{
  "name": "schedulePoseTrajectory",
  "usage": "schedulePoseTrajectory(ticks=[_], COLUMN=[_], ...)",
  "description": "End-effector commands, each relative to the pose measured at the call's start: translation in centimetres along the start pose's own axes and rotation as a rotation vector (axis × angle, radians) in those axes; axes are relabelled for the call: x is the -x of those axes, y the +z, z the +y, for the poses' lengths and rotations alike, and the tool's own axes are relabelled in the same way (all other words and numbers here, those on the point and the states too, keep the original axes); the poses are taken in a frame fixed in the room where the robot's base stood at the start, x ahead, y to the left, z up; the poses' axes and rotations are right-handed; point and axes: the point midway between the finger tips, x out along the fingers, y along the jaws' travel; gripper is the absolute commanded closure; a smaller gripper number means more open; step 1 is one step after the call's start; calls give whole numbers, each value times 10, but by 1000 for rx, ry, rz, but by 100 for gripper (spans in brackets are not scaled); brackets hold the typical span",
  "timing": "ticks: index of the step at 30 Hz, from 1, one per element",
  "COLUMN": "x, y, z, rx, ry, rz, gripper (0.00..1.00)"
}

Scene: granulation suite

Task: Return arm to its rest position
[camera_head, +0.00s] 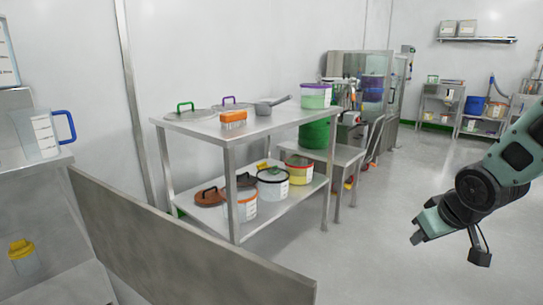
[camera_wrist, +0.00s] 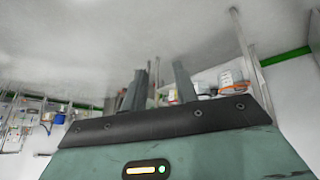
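My arm (camera_head: 510,165) reaches in from the right edge in the head view, bent and hanging over the open floor. My gripper (camera_head: 418,238) is at its lower left end, apart from the steel table and all other things. In the wrist view the two dark fingers of my gripper (camera_wrist: 163,88) stand apart with a gap between them. Nothing is seen between them, so it looks open and empty.
A steel table (camera_head: 285,123) with lids, a scoop (camera_head: 271,105), an orange brush (camera_head: 233,120) and tubs stands left of my arm. A steel panel (camera_head: 180,240) is at front left. A jug (camera_head: 42,135) stands far left. The floor (camera_head: 370,260) around my gripper is clear.

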Motion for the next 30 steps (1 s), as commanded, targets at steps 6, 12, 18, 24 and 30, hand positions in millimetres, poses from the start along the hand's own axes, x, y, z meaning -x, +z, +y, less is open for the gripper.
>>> schedulePoseTrajectory(ticks=[6, 12, 18, 24, 30], x=[49, 74, 103, 140, 179], y=[86, 103, 118, 151, 141], z=[-24, -94, -167, -226, -230], rx=[-205, -92, 126, 356, 399], ry=[-34, -135, -224, -292, -301], rz=[-249, -344, -395, -447, -461], gripper=[71, 71, 71, 71, 71])
